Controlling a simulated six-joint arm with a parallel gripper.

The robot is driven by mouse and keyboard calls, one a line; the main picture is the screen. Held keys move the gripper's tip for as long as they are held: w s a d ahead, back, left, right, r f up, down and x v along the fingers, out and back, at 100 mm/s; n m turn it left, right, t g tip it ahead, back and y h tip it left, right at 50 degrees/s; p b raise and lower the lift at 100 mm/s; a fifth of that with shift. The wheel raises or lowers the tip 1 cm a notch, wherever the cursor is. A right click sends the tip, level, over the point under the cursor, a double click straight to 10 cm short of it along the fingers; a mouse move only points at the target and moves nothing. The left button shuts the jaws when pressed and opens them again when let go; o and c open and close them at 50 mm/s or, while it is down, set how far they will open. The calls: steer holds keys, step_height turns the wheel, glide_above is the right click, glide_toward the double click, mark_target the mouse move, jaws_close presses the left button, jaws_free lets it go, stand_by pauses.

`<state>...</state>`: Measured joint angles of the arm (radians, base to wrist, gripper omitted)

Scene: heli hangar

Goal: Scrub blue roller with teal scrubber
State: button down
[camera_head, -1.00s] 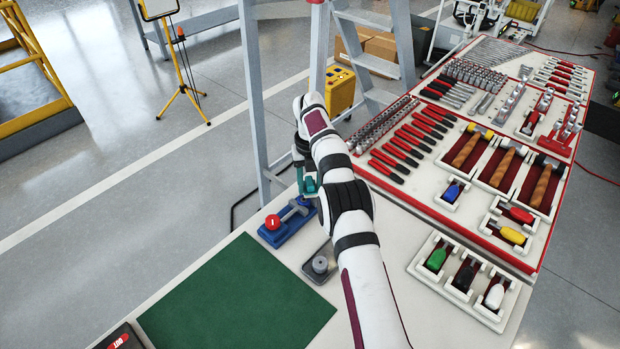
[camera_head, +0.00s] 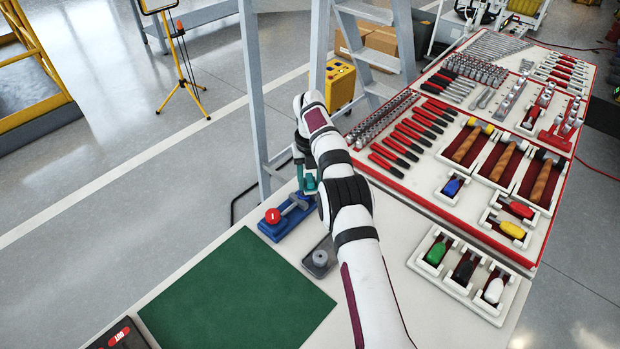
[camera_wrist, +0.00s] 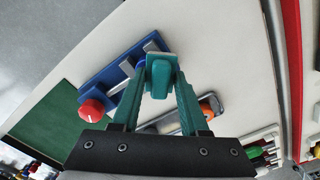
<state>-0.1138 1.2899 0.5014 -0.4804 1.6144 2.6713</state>
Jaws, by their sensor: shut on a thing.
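My gripper (camera_wrist: 161,82) has long teal fingers and is shut on the teal scrubber (camera_wrist: 162,75), a small block at the fingertips. In the head view the teal scrubber (camera_head: 309,183) shows just left of my arm, which hides part of it and of the gripper. The blue roller (camera_wrist: 140,63) sits on a blue base with grey supports and a red knob (camera_wrist: 92,109). The same blue base (camera_head: 284,226) is on the bench in the head view. The scrubber is at the roller's far end from the knob and overlaps it in the wrist view; contact cannot be told.
A grey plate with a round post (camera_head: 320,258) stands close to the blue base. A green mat (camera_head: 235,295) lies at the front left. A white rack of screwdrivers (camera_head: 465,270) and a large tool board (camera_head: 440,195) are on the right. A ladder (camera_head: 375,50) stands behind.

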mark_target(298, 199)
steer(key=shift+f, duration=0.45)
steer(key=shift+s+a+f, duration=0.1)
steer(key=shift+s+a, duration=0.5)
steer(key=shift+a, duration=0.25)
steer(key=shift+s+a, duration=0.55)
steer(key=shift+a, duration=0.25)
steer(key=shift+w+d, duration=0.6)
steer(key=shift+d, duration=0.3)
steer(key=shift+w+d, duration=0.55)
steer(key=shift+d, duration=0.3)
step_height(298, 199, up, 6)
steer(key=shift+r, duration=0.1)
steer(key=shift+a, duration=0.1)
